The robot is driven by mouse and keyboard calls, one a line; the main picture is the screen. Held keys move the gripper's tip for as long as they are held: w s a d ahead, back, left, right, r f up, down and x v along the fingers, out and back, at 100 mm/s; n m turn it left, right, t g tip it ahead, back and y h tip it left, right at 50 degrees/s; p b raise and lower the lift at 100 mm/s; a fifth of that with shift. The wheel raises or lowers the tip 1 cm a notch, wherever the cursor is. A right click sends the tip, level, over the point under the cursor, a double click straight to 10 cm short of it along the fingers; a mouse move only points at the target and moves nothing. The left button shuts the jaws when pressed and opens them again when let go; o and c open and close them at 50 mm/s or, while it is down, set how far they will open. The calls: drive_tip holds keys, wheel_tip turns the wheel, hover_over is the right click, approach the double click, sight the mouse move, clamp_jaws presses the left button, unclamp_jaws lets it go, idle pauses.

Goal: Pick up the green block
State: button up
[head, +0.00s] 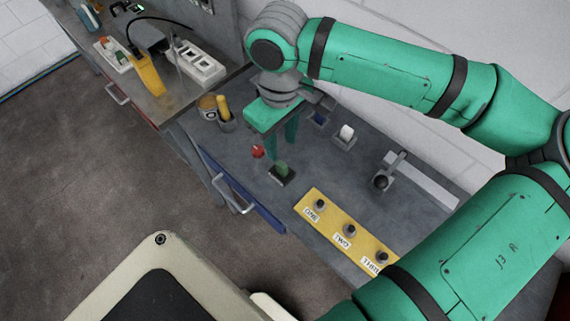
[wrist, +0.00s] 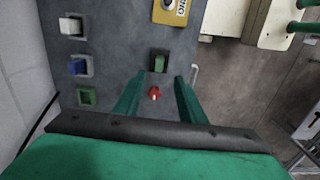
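A green block (wrist: 86,97) sits in a grey square holder at the left of the wrist view, in a row with a blue block (wrist: 78,67) and a white block (wrist: 72,27). In the head view my gripper and arm seem to hide it. My gripper (head: 281,152) points down over the bench; its two green fingers (wrist: 158,77) are apart with nothing held. The green block lies to the left of both fingers in the wrist view. A separate green piece on a dark base (head: 282,168) stands near the fingertips and also shows in the wrist view (wrist: 159,64).
A red knob (head: 257,151) is close to the fingers. A yellow panel (head: 328,223) with three dark knobs lies along the bench front. A lever (head: 382,181), cups (head: 208,108) and a drawer handle (head: 236,208) are nearby. Bare bench surface lies between the fixtures.

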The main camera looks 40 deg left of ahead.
sight(282, 165)
wheel_tip(282, 165, down, 3)
drive_tip(key=shift+f, duration=0.2)
drive_tip(key=shift+w+f, duration=0.15)
drive_tip(key=shift+f, duration=2.65)
drive_tip(key=shift+c, duration=0.6)
clamp_jaws()
